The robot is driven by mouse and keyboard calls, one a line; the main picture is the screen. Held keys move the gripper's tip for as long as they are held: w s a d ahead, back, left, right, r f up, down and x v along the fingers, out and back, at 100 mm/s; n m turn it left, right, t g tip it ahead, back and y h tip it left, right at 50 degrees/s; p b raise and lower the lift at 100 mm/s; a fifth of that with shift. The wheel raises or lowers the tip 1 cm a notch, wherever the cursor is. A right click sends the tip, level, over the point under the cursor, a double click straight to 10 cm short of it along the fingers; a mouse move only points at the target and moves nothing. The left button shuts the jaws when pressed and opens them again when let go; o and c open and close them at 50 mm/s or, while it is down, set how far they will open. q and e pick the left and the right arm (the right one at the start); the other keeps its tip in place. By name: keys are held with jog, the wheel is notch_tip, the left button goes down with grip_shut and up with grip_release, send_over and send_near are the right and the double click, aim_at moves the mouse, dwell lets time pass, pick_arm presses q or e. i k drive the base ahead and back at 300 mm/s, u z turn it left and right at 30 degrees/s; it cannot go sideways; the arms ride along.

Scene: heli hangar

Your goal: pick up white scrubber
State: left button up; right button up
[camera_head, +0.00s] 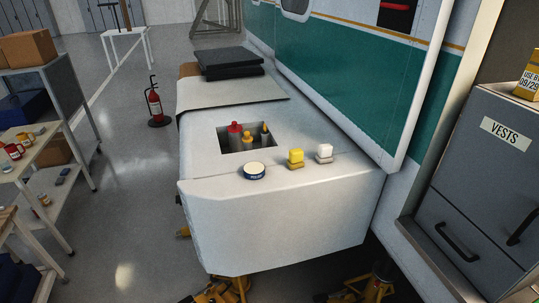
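The white scrubber (324,150) stands on the white ledge (275,195) beside the green and white wall, near the ledge's right side. It is a small block with a white upper part and a tan lower part. A similar yellow scrubber (296,155) stands just to its left, with a small gap between them. Neither of my grippers shows in the view. Nothing is seen touching the white scrubber.
The green and white wall (345,75) rises close on the right. A grey cabinet (480,170) stands farther right. Shelves line the left.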

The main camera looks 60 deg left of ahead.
aim_at(325, 156)
jog(key=u, duration=1.6)
